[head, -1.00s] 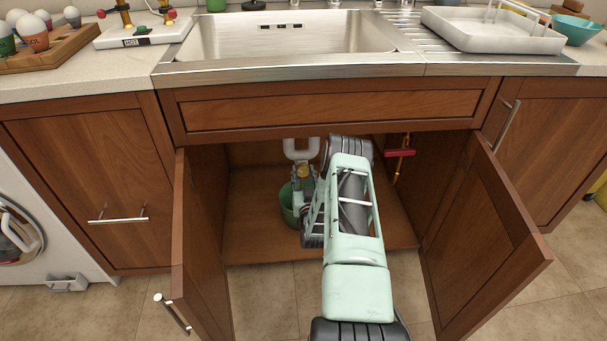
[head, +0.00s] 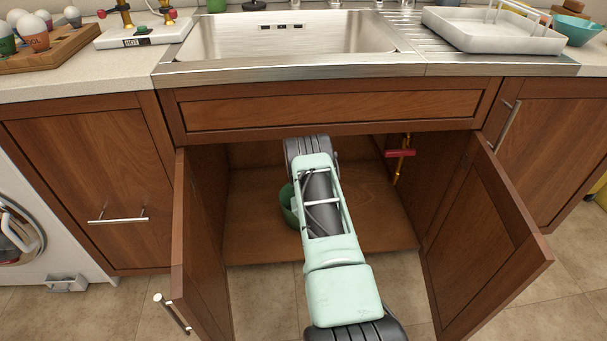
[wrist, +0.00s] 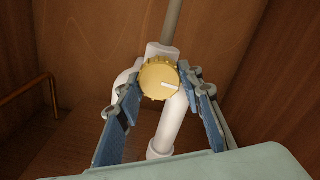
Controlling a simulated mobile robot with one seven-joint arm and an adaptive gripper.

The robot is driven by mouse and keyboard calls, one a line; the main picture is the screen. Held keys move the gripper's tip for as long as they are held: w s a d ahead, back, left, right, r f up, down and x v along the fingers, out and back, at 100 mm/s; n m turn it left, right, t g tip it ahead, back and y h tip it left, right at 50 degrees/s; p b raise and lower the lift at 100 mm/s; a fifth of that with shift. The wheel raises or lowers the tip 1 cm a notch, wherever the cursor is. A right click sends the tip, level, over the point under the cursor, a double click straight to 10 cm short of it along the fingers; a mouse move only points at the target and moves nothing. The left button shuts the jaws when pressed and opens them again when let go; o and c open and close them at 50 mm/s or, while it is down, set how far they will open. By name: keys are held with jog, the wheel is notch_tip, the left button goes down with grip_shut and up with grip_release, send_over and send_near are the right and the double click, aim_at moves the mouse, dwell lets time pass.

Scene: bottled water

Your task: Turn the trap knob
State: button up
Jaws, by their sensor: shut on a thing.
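The trap knob (wrist: 157,78) is a round gold cap with a ridged rim and a white mark that points right. It sits on the white trap pipe (wrist: 172,126) in the wrist view. My gripper (wrist: 161,86) is shut on the knob, with one blue-padded finger on its left and one on its right. In the head view my arm reaches into the open cabinet under the sink and hides the trap, the knob and my gripper.
A green bucket (head: 288,205) stands on the cabinet floor, partly behind my arm. Open cabinet doors flank my arm, left (head: 205,240) and right (head: 480,235). A pipe with a red valve handle (head: 400,153) is at the cabinet's right. The floor there is clear.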

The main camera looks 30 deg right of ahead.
jog(key=shift+s+f, duration=0.1)
jog(key=o, duration=1.1)
jog(key=v, duration=1.2)
